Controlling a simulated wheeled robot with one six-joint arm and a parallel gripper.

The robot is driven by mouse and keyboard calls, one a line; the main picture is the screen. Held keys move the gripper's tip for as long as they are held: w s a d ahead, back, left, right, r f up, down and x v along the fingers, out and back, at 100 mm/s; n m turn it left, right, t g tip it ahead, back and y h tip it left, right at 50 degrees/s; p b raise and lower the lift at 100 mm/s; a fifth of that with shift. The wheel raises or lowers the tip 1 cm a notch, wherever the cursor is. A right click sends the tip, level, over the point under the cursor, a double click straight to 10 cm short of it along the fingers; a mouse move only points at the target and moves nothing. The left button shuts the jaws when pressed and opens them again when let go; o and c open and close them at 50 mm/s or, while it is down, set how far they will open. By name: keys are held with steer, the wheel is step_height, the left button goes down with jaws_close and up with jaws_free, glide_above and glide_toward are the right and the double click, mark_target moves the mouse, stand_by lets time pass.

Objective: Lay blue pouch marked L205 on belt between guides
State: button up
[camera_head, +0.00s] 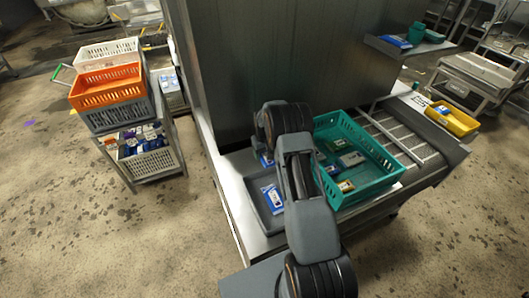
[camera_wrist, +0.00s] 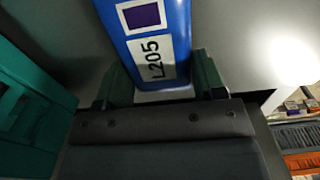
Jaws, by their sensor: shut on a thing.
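The blue pouch marked L205 (camera_wrist: 160,45) is in the wrist view, its white label with a dark purple square facing the camera. My gripper (camera_wrist: 162,78) is shut on it, one dark green finger at each side. In the head view my arm hides most of the gripper; a small blue patch (camera_head: 265,160) beside the arm may be this pouch, but I cannot tell. The belt (camera_head: 395,125) with thin metal guide rails (camera_head: 378,128) runs behind and to the right of the teal crate.
A teal crate (camera_head: 386,187) with several pouches stands right of my arm, in front of the belt. A grey tray (camera_head: 262,213) holds a blue-and-white pouch (camera_head: 273,197). A yellow bin (camera_head: 455,119) stands beyond the belt. A tall metal cabinet (camera_head: 280,60) stands behind. A cart (camera_head: 160,170) with crates is left.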

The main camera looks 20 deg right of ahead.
steer(key=shift+f, duration=0.2)
steer(key=o, duration=1)
steer(key=shift+c, duration=0.2)
